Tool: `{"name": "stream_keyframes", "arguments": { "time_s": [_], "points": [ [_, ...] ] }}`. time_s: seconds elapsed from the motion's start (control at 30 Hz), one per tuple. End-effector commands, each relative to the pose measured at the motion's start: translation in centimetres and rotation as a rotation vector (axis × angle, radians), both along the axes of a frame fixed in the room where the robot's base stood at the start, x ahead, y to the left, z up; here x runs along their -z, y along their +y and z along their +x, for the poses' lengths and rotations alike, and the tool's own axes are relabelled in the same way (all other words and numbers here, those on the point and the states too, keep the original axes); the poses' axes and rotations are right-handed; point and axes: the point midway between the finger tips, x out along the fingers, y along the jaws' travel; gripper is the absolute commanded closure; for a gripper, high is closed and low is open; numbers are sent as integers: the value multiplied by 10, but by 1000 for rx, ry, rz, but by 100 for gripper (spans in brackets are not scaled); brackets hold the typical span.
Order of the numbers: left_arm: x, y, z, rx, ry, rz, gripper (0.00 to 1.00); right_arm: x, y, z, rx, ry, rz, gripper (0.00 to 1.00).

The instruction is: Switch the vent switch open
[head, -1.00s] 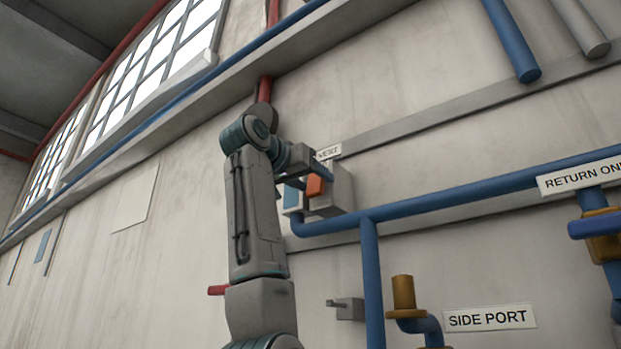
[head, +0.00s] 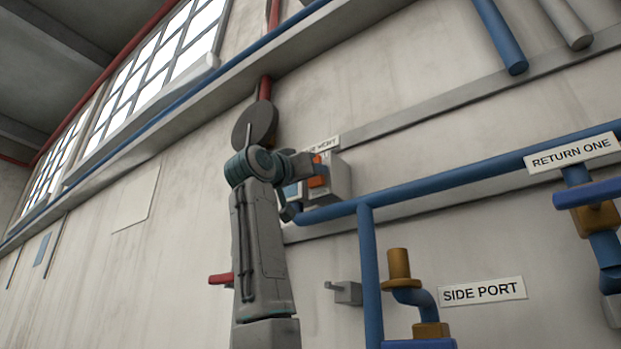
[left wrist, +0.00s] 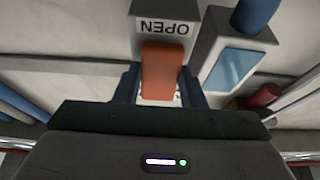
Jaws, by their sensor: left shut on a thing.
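The vent switch is a grey box (head: 341,182) on the wall with an orange lever (head: 318,176), under a label (head: 326,145) ending in "VENT" that is partly hidden. In the left wrist view the orange lever (left wrist: 160,74) lies between the two fingers of my left gripper (left wrist: 160,90), which is shut on it. An upside-down "OPEN" plate (left wrist: 163,28) sits just beyond the lever's far end. In the head view my left gripper (head: 305,178) is at the box's left face, its fingers partly hidden. My right gripper is in neither view.
A blue pipe (head: 440,188) runs right from just below the box, with a vertical branch (head: 369,270). A blue-faced box (left wrist: 238,62) stands close beside the lever in the wrist view. A brass fitting (head: 399,265) and "SIDE PORT" sign (head: 483,290) are lower right.

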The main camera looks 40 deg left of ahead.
Motion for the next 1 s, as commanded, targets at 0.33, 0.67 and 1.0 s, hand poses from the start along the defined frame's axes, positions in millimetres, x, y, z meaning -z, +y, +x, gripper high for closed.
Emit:
{"name": "stream_keyframes", "arguments": {
  "time_s": [0.33,0.67,1.0],
  "points": [
    [0,0,0,0,2,0,44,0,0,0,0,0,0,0],
    [2,0,-1,0,2,0,42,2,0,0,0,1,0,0],
    [28,-6,-53,0,-1,0,42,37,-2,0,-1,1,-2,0]
  ]
}}
